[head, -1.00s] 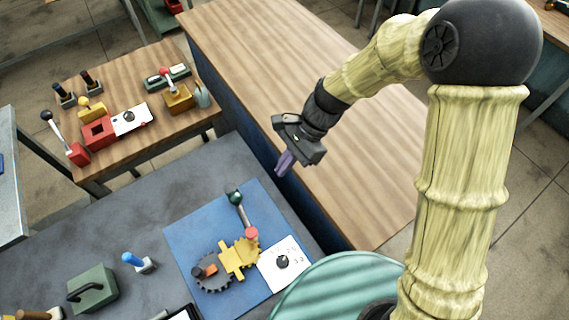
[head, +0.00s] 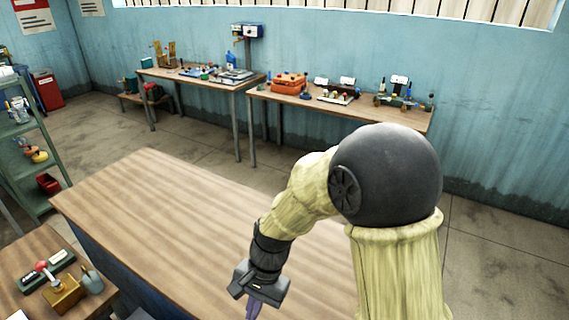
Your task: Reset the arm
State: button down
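My arm rises on the right side of the head view and bends over to the left. My gripper (head: 254,307) hangs at the bottom middle, pointing down, in front of the bare wooden bench top. Its purple fingers are small, seen edge-on and close to the bottom edge of the picture, so whether they are apart or together cannot be told. No held object shows at them.
The wooden bench (head: 150,200) is empty. A side table at the lower left holds a yellow block (head: 62,293) and a dark green device (head: 46,270). Two equipment tables stand along the blue wall. A green shelf (head: 22,150) is at the left. Floor between is open.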

jog(key=d+r+n+t+h, duration=0.1)
jog(key=d+r+n+t, duration=0.1)
jog(key=d, duration=0.9)
jog(key=d+r+n+t+h, duration=0.1)
jog(key=d+r+n+t, duration=0.1)
jog(key=d, duration=0.9)
jog(key=shift+d+r+t+h, duration=0.15)
jog(key=shift+d+t+h, duration=0.25)
jog(key=shift+t, duration=0.3)
jog(key=shift+a, duration=0.15)
